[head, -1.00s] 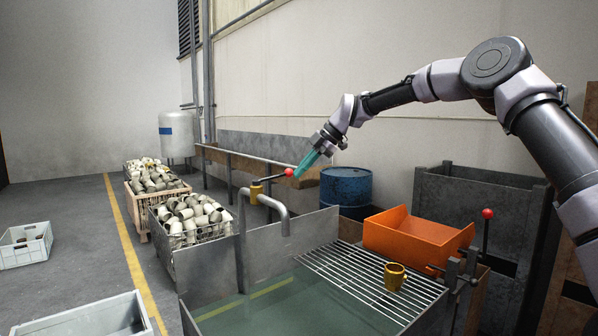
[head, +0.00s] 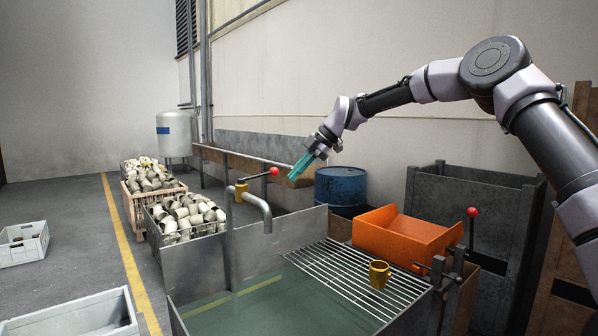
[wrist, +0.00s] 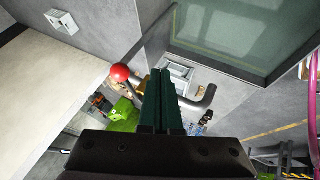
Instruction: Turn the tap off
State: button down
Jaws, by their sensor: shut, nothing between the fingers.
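The tap has a brass body (head: 240,190), a bent grey spout (head: 262,205) over the tank, and a dark lever ending in a red ball (head: 274,171). The lever points right and slightly up in the head view. I see no water stream under the spout. My gripper (head: 293,178) is shut and empty, its teal fingers pointing down-left just right of the red ball, with a small gap in the picture. In the wrist view the red ball (wrist: 120,73) is left of the fingertips (wrist: 163,72), and the spout (wrist: 205,98) is to their right.
A water tank (head: 220,275) with a wire rack (head: 340,275) holds a brass mug (head: 379,274) on the rack. An orange bin (head: 405,235), a blue drum (head: 341,187) and another red-ball lever (head: 472,212) stand to the right. Crates of parts (head: 185,215) stand left.

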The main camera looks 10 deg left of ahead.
jog(key=v, duration=1)
jog(key=shift+w, duration=0.3)
